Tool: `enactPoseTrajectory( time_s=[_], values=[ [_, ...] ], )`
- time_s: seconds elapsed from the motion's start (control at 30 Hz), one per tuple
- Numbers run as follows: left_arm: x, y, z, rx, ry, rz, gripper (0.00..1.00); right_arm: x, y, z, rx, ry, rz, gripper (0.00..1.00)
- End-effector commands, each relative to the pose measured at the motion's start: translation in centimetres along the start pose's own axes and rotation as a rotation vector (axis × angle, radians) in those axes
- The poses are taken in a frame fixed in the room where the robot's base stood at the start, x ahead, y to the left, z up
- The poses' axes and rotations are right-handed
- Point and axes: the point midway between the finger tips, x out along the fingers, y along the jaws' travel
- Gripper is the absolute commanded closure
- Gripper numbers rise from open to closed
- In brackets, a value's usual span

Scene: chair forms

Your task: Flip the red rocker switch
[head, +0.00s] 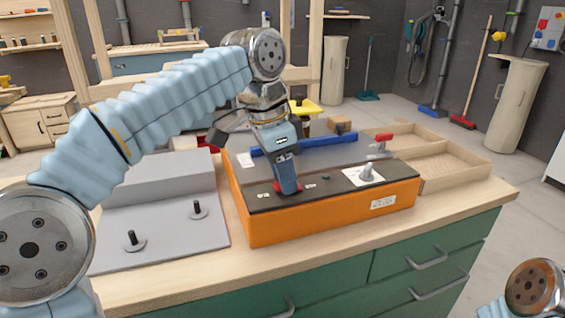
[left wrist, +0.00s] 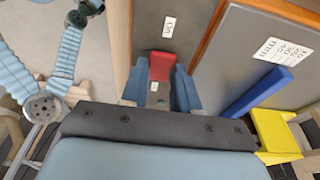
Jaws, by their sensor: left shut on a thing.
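The red rocker switch (left wrist: 161,66) shows in the left wrist view between the two blue fingers of my left gripper (left wrist: 159,92). In the head view only a bit of red (head: 277,188) shows beside the fingertips. The switch sits on the dark front strip of an orange console (head: 330,212). My left gripper (head: 289,188) points down onto that strip and is shut on the switch. The fingers hide most of the switch in the head view, and I cannot tell which way it is tipped. My right gripper is not in view.
A grey knob (head: 367,174) on a white plate and a red-handled lever (head: 383,138) are to the right. A blue bar (head: 322,144) lies behind the gripper. A grey fixture with black pegs (head: 131,239) stands left. A wooden tray (head: 462,166) is at right.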

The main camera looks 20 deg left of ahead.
Motion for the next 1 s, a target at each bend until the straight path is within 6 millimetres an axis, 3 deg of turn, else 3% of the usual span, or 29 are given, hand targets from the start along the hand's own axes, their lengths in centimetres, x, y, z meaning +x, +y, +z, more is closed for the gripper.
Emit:
enactPoseTrajectory(
  time_s=[0.17, 0.2, 0.37, 0.67, 1.0],
  values=[
    [0.0, 0.0, 0.0, 0.0, 0.003, -0.002, 1.0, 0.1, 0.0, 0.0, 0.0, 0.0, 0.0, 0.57],
    [0.0, 0.0, 0.0, 0.0, 0.003, -0.002, 0.67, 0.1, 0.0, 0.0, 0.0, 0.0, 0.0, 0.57],
    [0.0, 0.0, 0.0, 0.0, 0.003, -0.002, 0.45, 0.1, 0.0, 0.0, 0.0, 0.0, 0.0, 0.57],
    [-0.3, 0.0, 0.0, 0.0, 0.003, -0.002, 0.45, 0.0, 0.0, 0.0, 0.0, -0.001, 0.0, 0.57],
    [-5.6, -0.1, -0.1, 0.0, 0.005, -0.003, 0.45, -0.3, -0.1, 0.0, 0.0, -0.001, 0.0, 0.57]
  ],
)
